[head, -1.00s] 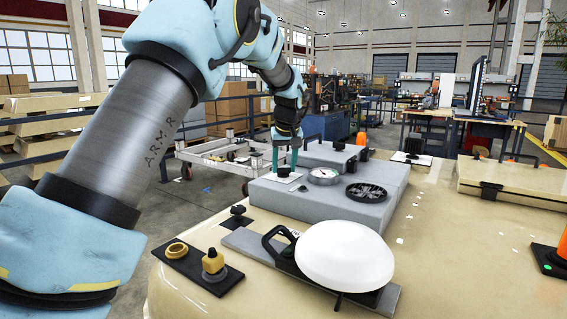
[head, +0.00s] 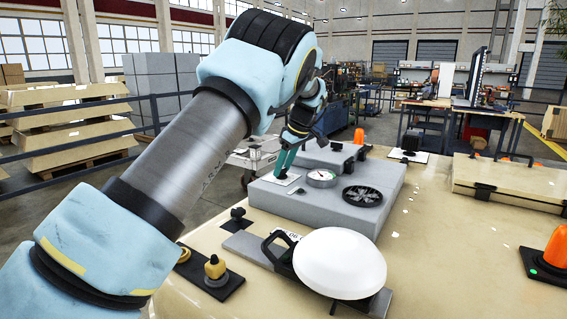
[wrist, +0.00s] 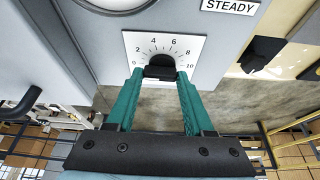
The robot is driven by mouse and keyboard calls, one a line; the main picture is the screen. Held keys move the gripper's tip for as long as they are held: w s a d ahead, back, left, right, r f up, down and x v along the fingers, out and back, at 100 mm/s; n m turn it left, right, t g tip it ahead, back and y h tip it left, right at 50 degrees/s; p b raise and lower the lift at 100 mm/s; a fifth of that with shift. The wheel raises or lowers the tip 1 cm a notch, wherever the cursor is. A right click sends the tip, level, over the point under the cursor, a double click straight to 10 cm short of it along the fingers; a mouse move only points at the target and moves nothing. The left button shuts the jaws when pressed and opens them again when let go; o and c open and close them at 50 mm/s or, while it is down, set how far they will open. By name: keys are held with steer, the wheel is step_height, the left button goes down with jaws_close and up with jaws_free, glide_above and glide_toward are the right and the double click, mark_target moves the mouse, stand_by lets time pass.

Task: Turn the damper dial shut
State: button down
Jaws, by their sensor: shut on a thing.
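The damper dial is a black knob (wrist: 160,68) on a white square plate (wrist: 133,47) with a printed scale up to 10. The plate also shows in the head view (head: 289,181), on the near left part of the grey box. My gripper (wrist: 160,76) has its two teal fingers on either side of the knob, shut on it. In the head view my gripper (head: 280,172) leans over the plate, with its tips at the dial. The fingers partly hide the lower plate, and I cannot tell which number the knob points to.
A round gauge (head: 320,178) and a black handwheel (head: 362,196) sit right of the dial on the grey box (head: 330,207). A white dome (head: 339,263) and yellow knob (head: 215,267) stand nearer. A "STEADY" label (wrist: 229,6) shows in the wrist view.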

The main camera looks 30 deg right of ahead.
steer(key=shift+n, duration=0.3)
stand_by(0.4)
steer(key=shift+c, duration=1.4)
jaws_free()
steer(key=b+v, duration=0.2)
steer(key=v, duration=0.8)
steer(key=shift+d+r, duration=0.2)
steer(key=shift+r, duration=0.2)
